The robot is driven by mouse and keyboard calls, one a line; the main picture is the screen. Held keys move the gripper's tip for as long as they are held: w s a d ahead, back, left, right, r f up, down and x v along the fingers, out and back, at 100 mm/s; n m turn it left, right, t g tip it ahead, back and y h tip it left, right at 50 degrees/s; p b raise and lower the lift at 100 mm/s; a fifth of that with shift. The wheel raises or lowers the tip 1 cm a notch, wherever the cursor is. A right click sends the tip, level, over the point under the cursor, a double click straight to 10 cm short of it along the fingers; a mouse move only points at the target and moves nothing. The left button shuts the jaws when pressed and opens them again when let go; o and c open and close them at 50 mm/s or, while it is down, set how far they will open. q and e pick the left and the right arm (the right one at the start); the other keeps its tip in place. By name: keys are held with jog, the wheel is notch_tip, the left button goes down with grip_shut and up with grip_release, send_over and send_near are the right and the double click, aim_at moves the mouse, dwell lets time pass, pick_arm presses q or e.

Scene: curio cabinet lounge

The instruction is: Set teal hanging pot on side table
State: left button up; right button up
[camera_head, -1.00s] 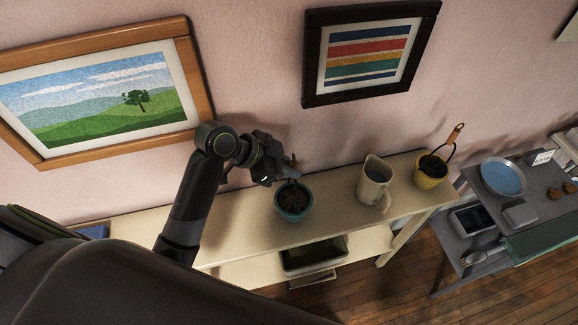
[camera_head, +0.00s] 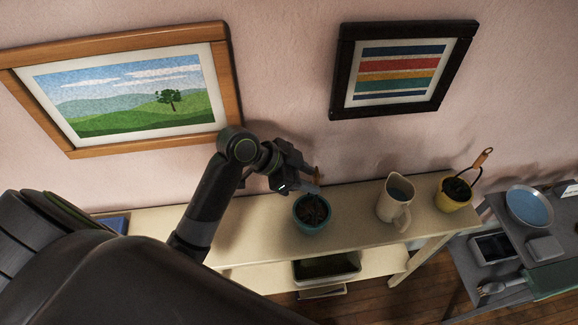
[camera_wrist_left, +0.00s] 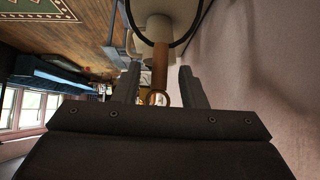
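The teal hanging pot (camera_head: 312,213), with dark soil, stands upright on the long cream table (camera_head: 265,236) in the head view. My left gripper (camera_head: 308,182) is just above and behind its rim, at its hanging handle. In the left wrist view, a brown wooden grip (camera_wrist_left: 160,66) with a ring at its end lies between the two open fingers, with gaps on both sides. A dark wire loop (camera_wrist_left: 137,34) curves around it. The pot's body cannot be made out there. I cannot tell which furniture is the side table. My right gripper is not in view.
A cream pitcher (camera_head: 394,204) and a yellow pot (camera_head: 455,196) with a wooden-gripped handle stand right of the teal pot. A grey unit at the right holds a blue-centred bowl (camera_head: 529,208). A tray (camera_head: 326,268) sits on the lower shelf. Framed pictures hang behind.

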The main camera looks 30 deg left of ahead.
pick_arm(q)
jog(key=v, duration=1.1)
jog(key=shift+b, duration=0.3)
